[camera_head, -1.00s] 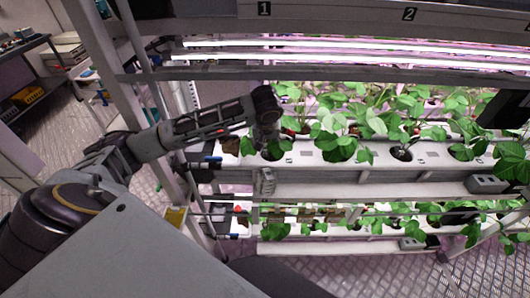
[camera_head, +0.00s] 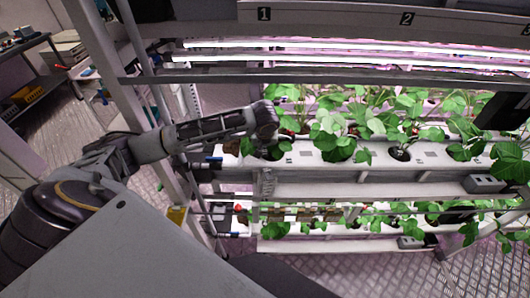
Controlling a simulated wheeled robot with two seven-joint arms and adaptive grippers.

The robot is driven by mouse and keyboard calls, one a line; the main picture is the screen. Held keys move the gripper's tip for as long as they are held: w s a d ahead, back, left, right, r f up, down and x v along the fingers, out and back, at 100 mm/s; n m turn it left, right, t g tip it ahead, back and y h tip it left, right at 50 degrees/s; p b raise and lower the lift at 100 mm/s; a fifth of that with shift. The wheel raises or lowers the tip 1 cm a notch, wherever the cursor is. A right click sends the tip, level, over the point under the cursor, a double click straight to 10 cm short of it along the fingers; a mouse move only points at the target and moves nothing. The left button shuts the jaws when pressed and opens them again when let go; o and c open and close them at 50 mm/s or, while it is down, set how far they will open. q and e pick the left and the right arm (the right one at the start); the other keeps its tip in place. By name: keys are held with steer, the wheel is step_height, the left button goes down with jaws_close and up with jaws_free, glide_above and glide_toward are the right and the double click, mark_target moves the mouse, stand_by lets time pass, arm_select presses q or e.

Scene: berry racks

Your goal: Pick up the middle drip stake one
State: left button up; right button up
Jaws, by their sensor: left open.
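My left gripper (camera_head: 267,138) hangs down from its wrist over the left end of the upper white planting channel (camera_head: 305,158), beside the first leafy plant there. It is open, and leaves and the wrist partly hide its fingertips. I cannot make out any drip stake; they are too small or hidden among the leaves. I see nothing held in the gripper. My right gripper is not in view.
Leafy plants (camera_head: 333,138) stand in holes along the upper channel. A lower row (camera_head: 330,246) runs beneath it. A rack post (camera_head: 168,160) and light tubes (camera_head: 330,46) stand near my left arm. A grey box (camera_head: 484,184) sits at the right.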

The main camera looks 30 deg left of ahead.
mark_target(265, 149)
arm_select(q)
steer(key=c, duration=0.8)
steer(key=shift+r, duration=0.2)
steer(key=shift+c, duration=0.2)
step_height(265, 149, up, 7)
steer(key=shift+f+b, duration=0.1)
steer(key=shift+b, duration=0.65)
steer(key=shift+s+d+f, duration=0.1)
steer(key=shift+s+d, duration=0.2)
steer(key=shift+s, duration=0.15)
steer(key=s+d+b, duration=0.2)
steer(key=s+d, duration=0.7)
steer(key=s, duration=0.5)
steer(key=shift+s, duration=0.25)
steer(key=shift+w+a, duration=0.1)
